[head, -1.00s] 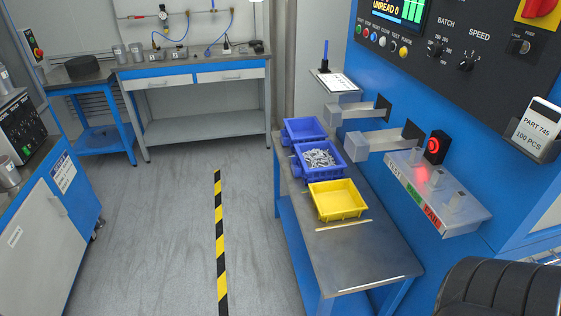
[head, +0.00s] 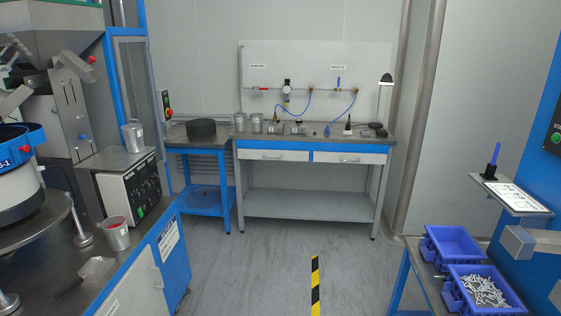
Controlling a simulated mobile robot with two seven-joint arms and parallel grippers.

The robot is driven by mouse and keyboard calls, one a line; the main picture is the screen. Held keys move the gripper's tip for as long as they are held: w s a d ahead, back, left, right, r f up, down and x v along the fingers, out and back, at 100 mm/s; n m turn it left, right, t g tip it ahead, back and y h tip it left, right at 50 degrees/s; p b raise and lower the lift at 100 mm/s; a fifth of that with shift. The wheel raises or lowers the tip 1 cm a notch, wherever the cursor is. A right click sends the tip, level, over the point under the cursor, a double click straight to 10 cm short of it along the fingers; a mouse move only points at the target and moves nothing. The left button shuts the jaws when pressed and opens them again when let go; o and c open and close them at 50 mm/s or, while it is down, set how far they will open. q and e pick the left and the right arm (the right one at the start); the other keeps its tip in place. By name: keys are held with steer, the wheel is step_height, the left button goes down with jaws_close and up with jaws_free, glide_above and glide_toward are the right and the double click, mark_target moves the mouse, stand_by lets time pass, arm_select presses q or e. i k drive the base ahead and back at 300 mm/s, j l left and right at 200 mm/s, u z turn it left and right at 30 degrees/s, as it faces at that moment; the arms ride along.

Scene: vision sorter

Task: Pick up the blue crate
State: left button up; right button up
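Two blue crates stand on the metal-topped bench at the lower right of the head view. The farther blue crate (head: 427,252) looks empty. The nearer blue crate (head: 452,295) holds many small silvery parts and is partly cut off by the bottom edge of the picture. The two crates sit close together, one behind the other. Neither of my grippers shows in the view.
A workbench (head: 262,143) with drawers stands at the back wall, beside a blue cart (head: 203,206). A machine cabinet (head: 145,281) fills the left. A shelf with a clipboard (head: 516,196) juts out above the crates. The floor (head: 270,262) between is clear, with a striped line.

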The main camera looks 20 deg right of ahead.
mark_target(469, 289)
steer(key=i+z, duration=0.75)
steer(key=i+j+z, duration=0.1)
steer(key=z, duration=0.25)
steer(key=i+j+z, duration=0.15)
steer(key=i+z, duration=0.2)
steer(key=z, duration=0.15)
steer(key=i+j+z, duration=0.25)
steer(key=z, duration=0.25)
steer(key=i+j+z, duration=0.6)
steer(key=j+z, duration=0.35)
steer(key=i+j+z, duration=0.45)
steer(key=j+z, duration=0.2)
steer(key=i+j+z, duration=0.1)
steer(key=i+j, duration=0.1)
steer(key=i, duration=0.1)
